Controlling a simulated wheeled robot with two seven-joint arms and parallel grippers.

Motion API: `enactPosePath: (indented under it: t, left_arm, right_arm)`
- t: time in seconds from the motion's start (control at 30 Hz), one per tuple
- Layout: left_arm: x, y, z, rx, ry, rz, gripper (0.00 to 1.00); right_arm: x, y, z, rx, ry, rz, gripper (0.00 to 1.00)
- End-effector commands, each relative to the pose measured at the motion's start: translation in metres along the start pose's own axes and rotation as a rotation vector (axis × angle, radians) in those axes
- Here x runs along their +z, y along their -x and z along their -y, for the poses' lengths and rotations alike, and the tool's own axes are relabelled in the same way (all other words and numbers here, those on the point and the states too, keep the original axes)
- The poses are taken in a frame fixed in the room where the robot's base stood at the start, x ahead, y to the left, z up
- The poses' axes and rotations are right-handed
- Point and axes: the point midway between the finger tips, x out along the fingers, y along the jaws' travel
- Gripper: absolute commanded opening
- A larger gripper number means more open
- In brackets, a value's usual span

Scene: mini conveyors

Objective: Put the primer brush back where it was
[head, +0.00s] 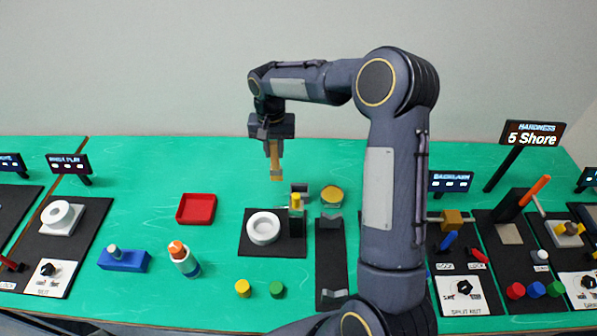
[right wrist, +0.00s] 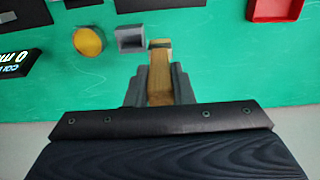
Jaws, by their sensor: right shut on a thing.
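My right gripper (head: 272,138) is shut on the primer brush (head: 276,166), a flat tan brush hanging straight down above the green table. In the right wrist view the brush (right wrist: 160,74) stands between the two grey fingers (right wrist: 160,95), its dark end pointing away from the gripper. A small grey open-topped holder (head: 300,187) stands just right of and below the brush in the head view. The holder also shows in the right wrist view (right wrist: 131,41), beside the brush's tip and apparently empty. My left gripper is in neither view.
A yellow round lid (head: 332,195) stands right of the holder. A black pad (head: 259,241) with a white ring lies in front. A red tray (head: 196,209) lies to the left. My right arm hides part of the table. The back left of the table is clear.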

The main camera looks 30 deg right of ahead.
Motion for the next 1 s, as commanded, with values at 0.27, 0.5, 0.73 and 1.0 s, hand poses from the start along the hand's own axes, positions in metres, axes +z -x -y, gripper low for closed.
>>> enactPosePath:
  t: [0.27, 0.5, 0.73, 1.0]
  left_arm:
    - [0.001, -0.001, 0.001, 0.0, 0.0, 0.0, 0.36]
    - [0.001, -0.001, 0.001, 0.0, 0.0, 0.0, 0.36]
    - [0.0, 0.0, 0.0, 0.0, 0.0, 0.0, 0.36]
    - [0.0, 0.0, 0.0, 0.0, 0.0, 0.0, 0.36]
  right_arm:
    - [-0.01, -0.045, -0.049, 0.0, -0.002, 0.003, 0.0]
    - [-0.013, -0.061, -0.061, -0.001, 0.001, 0.002, 0.0]
    - [-0.014, -0.091, -0.069, 0.003, 0.001, 0.007, 0.0]
    - [-0.015, -0.1, -0.068, 0.0, 0.0, 0.001, 0.0]
